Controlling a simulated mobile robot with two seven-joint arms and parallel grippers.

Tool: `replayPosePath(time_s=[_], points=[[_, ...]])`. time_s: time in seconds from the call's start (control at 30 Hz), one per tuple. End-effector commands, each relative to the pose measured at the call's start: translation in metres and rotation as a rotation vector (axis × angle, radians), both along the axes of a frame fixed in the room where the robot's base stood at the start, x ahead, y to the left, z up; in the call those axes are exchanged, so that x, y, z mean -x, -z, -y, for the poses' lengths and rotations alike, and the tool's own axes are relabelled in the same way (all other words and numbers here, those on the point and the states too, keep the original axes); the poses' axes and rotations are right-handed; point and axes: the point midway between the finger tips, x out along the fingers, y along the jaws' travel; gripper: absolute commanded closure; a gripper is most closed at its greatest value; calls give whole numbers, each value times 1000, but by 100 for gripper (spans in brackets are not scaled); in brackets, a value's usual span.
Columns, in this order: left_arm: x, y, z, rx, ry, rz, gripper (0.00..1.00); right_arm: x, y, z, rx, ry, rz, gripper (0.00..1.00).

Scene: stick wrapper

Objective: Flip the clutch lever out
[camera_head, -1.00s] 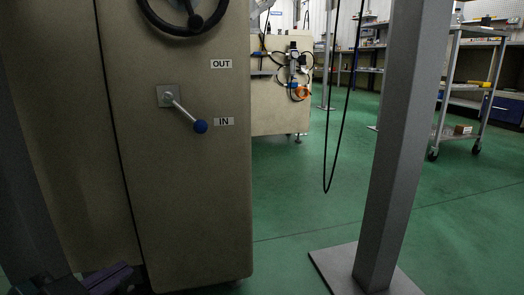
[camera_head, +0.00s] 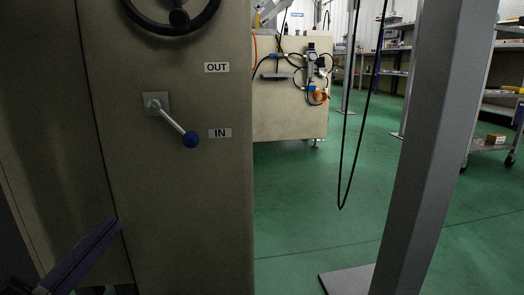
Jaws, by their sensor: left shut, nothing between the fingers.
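The clutch lever (camera_head: 172,121) is a short metal rod on a square plate on the beige machine's front. It slants down to the right and ends in a blue knob (camera_head: 191,140). The knob is just left of the "IN" label (camera_head: 220,133). The "OUT" label (camera_head: 217,68) is higher up. My left gripper (camera_head: 114,226), dark purple, reaches in from the lower left corner. It is shut and empty, below and left of the lever and clear of it. My right gripper is out of view.
A black handwheel (camera_head: 178,18) sits above the lever. A grey post (camera_head: 430,150) stands at the right, with a hanging black cable (camera_head: 352,150) left of it. Green floor (camera_head: 310,205) is open between machine and post. A second machine (camera_head: 290,110) stands behind.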

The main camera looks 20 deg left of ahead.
Motion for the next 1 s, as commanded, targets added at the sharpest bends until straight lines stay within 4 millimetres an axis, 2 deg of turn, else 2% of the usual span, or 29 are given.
replayPosePath(time_s=[0.37,0.53,0.67,1.0], points=[[2,-1,1,-5,5,11,100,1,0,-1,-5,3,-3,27],[-7,-5,2,-5,6,15,100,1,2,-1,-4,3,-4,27],[-25,-14,6,-5,6,17,100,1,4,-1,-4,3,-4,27],[-88,-44,17,-4,5,17,100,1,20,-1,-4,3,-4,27]])
